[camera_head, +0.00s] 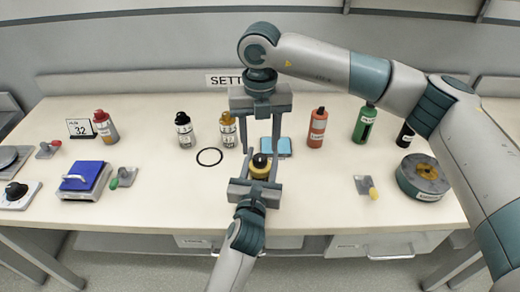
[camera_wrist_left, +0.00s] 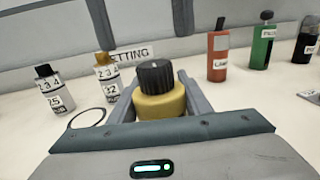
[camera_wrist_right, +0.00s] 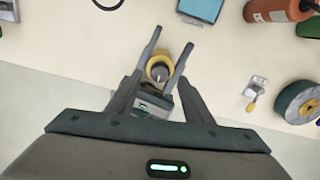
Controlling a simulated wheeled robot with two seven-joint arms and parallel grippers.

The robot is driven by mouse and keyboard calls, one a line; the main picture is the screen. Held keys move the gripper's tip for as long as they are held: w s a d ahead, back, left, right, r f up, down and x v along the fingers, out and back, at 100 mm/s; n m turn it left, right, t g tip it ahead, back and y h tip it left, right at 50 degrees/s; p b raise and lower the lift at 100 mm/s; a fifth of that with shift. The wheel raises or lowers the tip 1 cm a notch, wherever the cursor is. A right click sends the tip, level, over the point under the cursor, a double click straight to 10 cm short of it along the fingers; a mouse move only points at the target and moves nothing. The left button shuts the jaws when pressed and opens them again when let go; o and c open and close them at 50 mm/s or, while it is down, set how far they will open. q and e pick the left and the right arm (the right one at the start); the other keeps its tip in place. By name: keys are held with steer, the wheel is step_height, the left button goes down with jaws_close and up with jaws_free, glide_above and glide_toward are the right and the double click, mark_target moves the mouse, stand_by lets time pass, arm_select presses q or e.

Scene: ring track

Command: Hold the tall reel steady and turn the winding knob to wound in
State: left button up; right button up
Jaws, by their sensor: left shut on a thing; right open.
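The reel (camera_head: 260,170) is a short yellow cylinder with a black ribbed winding knob (camera_wrist_left: 155,75) on top. It stands upright near the middle of the bench. My left gripper (camera_head: 261,168) reaches in from the front and is shut on the yellow body (camera_wrist_left: 160,105), one finger on each side. My right gripper (camera_head: 260,148) comes down from above, open, its fingers spread either side of the reel. In the right wrist view the reel (camera_wrist_right: 151,66) lies between the open fingertips (camera_wrist_right: 170,45); I cannot tell whether they touch the knob.
A black ring (camera_head: 209,156) lies left of the reel, and a blue-topped block (camera_head: 277,146) behind it. Several labelled bottles stand at the back, including an orange one (camera_head: 317,128) and a green one (camera_head: 364,124). A large drum (camera_head: 422,178) is at right, a blue-topped device (camera_head: 82,178) at left.

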mark_target(260, 157)
step_height(260, 157, up, 8)
stand_by(0.4)
arm_select(q)
steer(key=o, duration=1.2)
steer(key=shift+o, duration=0.2)
steer(key=s, duration=0.4)
steer(key=s+a, duration=0.1)
steer(key=s, duration=0.3)
steer(key=s+a, duration=0.1)
steer(key=s, duration=0.3)
